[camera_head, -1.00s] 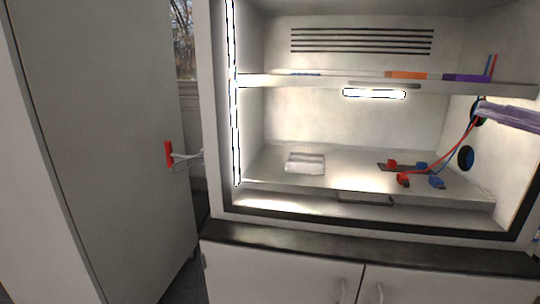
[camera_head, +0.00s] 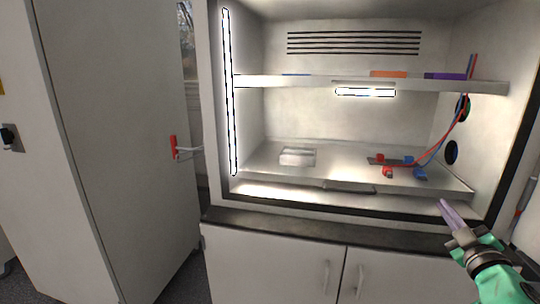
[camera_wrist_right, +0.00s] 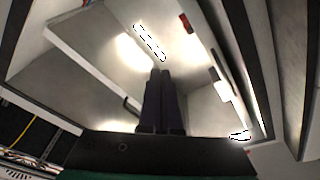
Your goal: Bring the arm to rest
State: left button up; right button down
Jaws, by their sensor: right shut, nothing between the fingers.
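My right gripper (camera_head: 447,207) is at the lower right of the head view, in front of the cabinet's right front edge. Its purple-grey fingers point up and to the left. The fingers lie together with nothing between them. The right wrist view also shows the two dark fingers (camera_wrist_right: 160,100) side by side, with the lit cabinet interior beyond them. My left gripper is in neither view.
The open cabinet (camera_head: 350,215) has a lit interior and a shelf (camera_head: 290,82) with orange and purple items. Red and blue clips (camera_head: 388,172) and a small silver block (camera_head: 297,157) are on its floor. A red-handled tall door (camera_head: 173,147) stands at left.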

jog(key=s+a+f+m+g+h, duration=0.1)
jog(key=s+a+f+m+g, duration=0.15)
jog(key=f, duration=0.45)
jog(key=s+a+f+m+g, duration=0.1)
jog(key=s+f+g, duration=0.2)
jog(key=f, duration=0.4)
jog(key=s+a+f+m+g+h, duration=0.1)
jog(key=s+a+f+m+g, duration=0.15)
jog(key=f, duration=0.45)
jog(key=s+a+f+g+y, duration=0.2)
jog(key=s+a+f+g, duration=0.3)
jog(key=s, duration=0.3)
jog(key=s+a+f+g+y, duration=0.3)
jog(key=s+a+f, duration=0.3)
jog(key=s+a, duration=0.2)
notch_tip(320, 180, down, 24)
jog(key=s+g, duration=0.2)
jog(key=s, duration=0.1)
jog(key=s+d+f, duration=0.1)
jog(key=s+f, duration=0.5)
jog(key=s, duration=0.2)
jog(key=s+d+f, duration=0.2)
jog(key=s+f, duration=0.5)
jog(key=s, duration=0.1)
jog(key=shift+d+f+g+h, duration=0.25)
jog(key=shift+g+h, duration=0.05)
jog(key=shift+g, duration=0.1)
